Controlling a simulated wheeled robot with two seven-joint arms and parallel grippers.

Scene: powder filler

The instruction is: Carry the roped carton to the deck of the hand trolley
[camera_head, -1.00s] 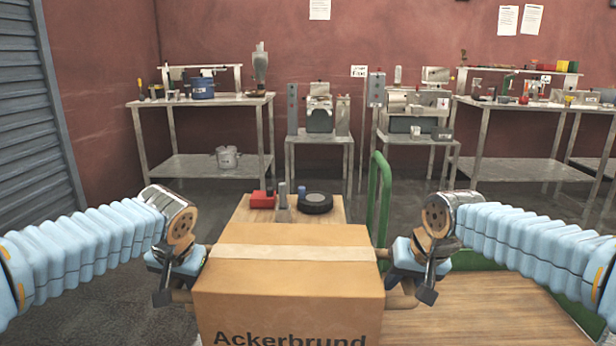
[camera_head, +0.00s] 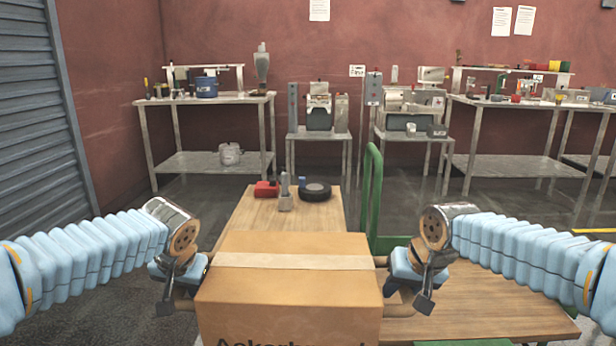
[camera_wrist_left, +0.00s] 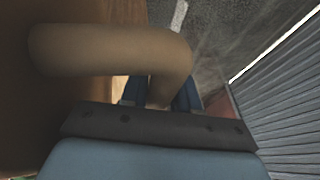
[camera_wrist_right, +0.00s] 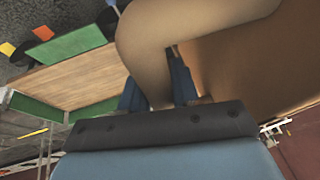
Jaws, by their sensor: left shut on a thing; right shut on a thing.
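The brown carton (camera_head: 290,275) with a pale tape strip is upright in front of me between my arms, its printed front cut off by the lower picture edge. My left gripper (camera_head: 178,288) is shut on the thick rope handle on its left side; this rope loop (camera_wrist_left: 110,50) fills the left wrist view. My right gripper (camera_head: 408,288) is shut on the right rope handle (camera_wrist_right: 155,45). The hand trolley has a wooden deck (camera_head: 500,305) right of the carton and a green push handle (camera_head: 372,190) behind it. The carton's underside is hidden.
A wooden table (camera_head: 250,210) lies behind the carton, bearing a red object (camera_head: 266,188), a grey upright piece (camera_head: 285,195) and a black ring (camera_head: 315,191). Metal benches (camera_head: 215,162) with equipment line the back wall. A grey shutter (camera_head: 45,130) is at left. The visible deck is bare.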

